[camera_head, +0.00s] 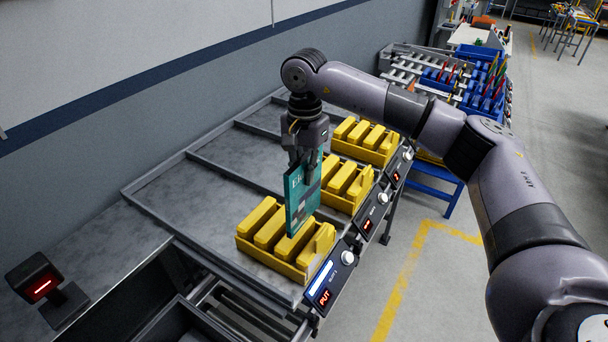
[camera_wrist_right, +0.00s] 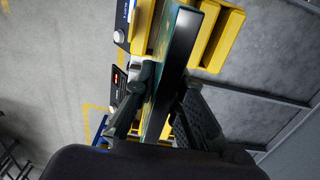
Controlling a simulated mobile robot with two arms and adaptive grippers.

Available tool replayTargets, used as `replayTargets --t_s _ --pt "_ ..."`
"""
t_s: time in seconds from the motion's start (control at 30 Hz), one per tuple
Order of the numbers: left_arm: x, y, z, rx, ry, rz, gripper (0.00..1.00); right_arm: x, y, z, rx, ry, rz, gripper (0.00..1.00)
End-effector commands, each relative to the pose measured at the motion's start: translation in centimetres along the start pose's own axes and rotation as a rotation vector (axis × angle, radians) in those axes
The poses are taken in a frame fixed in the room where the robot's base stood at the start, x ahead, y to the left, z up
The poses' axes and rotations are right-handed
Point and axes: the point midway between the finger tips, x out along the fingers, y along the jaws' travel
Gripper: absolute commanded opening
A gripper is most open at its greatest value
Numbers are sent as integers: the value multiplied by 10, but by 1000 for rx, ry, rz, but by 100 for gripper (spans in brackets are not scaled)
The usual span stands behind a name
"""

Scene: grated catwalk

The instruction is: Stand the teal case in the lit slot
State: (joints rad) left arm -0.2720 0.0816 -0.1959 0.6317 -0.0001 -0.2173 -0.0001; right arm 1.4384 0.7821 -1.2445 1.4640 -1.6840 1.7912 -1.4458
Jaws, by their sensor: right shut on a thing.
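My right gripper (camera_head: 308,150) points down, shut on the upper part of the teal case (camera_head: 303,194). The case hangs upright, its lower edge in front of the nearest yellow rack (camera_head: 244,246) in the head view. I cannot tell whether it touches the rack. In the right wrist view the gripper (camera_wrist_right: 162,105) has a finger on each side of the case, whose dark narrow edge (camera_wrist_right: 180,50) faces the camera. The near display (camera_head: 325,297) is lit and reads PUT. The case partly hides the rack's slots. My left gripper is out of view.
Two more yellow racks (camera_head: 349,205) (camera_head: 362,152) stand farther along the grey table (camera_head: 190,200), each with its own display. Raised metal dividers cross the table. A scanner with a red light (camera_head: 42,288) stands at lower left. The table's left part is clear.

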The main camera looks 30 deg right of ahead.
Motion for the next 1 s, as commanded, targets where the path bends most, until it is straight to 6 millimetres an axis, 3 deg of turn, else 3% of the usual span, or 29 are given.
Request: replayTargets --t_s 0.07,0.13,0.33,0.47,0.57,0.8,1.0 --pt "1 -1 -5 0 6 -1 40 0 0 0 -1 4 -1 0" --pt "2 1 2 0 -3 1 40 3 0 0 -1 5 -1 0" --pt "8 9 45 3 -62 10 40 17 0 0 -1 5 0 0" --pt "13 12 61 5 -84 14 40 30 0 0 -1 5 0 0" --pt "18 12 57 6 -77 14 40 39 0 0 -1 5 -1 0" --pt "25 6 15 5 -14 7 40 48 0 0 -2 4 -1 0" --pt "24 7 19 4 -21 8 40 47 0 0 -2 4 -1 0"
